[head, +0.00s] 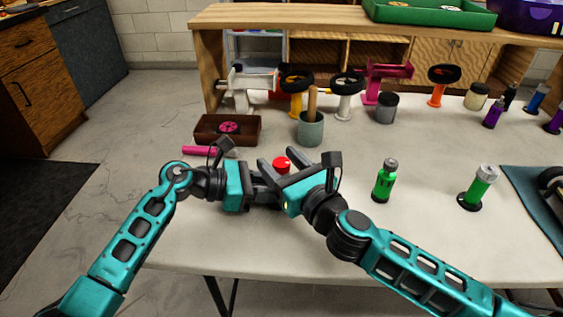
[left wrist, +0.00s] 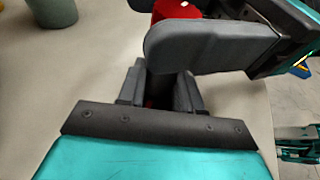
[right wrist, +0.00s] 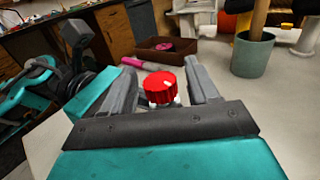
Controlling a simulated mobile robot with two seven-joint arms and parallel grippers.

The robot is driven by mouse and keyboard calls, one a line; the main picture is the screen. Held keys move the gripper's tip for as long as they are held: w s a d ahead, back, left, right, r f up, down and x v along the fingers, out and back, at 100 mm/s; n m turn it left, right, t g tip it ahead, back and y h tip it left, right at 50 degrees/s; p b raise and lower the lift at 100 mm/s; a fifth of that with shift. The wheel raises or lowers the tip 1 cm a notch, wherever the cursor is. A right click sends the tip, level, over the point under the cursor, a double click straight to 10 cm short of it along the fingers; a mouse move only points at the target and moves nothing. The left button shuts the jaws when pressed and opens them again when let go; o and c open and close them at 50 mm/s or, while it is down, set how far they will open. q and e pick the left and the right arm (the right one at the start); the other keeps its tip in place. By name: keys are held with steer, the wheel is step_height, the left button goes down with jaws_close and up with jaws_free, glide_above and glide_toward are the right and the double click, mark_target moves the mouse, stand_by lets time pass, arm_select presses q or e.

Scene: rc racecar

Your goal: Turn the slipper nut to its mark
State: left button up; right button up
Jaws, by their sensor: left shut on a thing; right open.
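The red knob-like slipper nut (head: 281,163) stands between my two grippers, over the near part of the table. In the right wrist view its ribbed side and a pale mark on top (right wrist: 160,87) show, with silvery metal below it. My right gripper (head: 293,172) is open, its fingers on either side of the nut; contact cannot be told. My left gripper (head: 266,190) is shut on a mostly hidden part below the nut. In the left wrist view a sliver of red shows between its fingers (left wrist: 160,85), and a right finger crosses in front of the nut (left wrist: 178,8).
A green bottle (head: 384,181) and a green shock-like part (head: 478,188) stand to the right. A grey-green cup (head: 310,128), a brown tray (head: 250,130) and a pink tool (head: 200,150) lie behind. Several wheels on stands line the back. The front table strip is clear.

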steer(key=shift+c, duration=0.3)
steer(key=c, duration=0.9)
steer(key=shift+s+a+m+t+h, duration=0.1)
steer(key=shift+a+m+t+h, duration=0.05)
steer(key=shift+m+t+h, duration=1.35)
steer(key=shift+m+h, duration=0.8)
steer(key=shift+h, duration=0.9)
steer(key=o, duration=1)
steer(key=shift+c, duration=0.2)
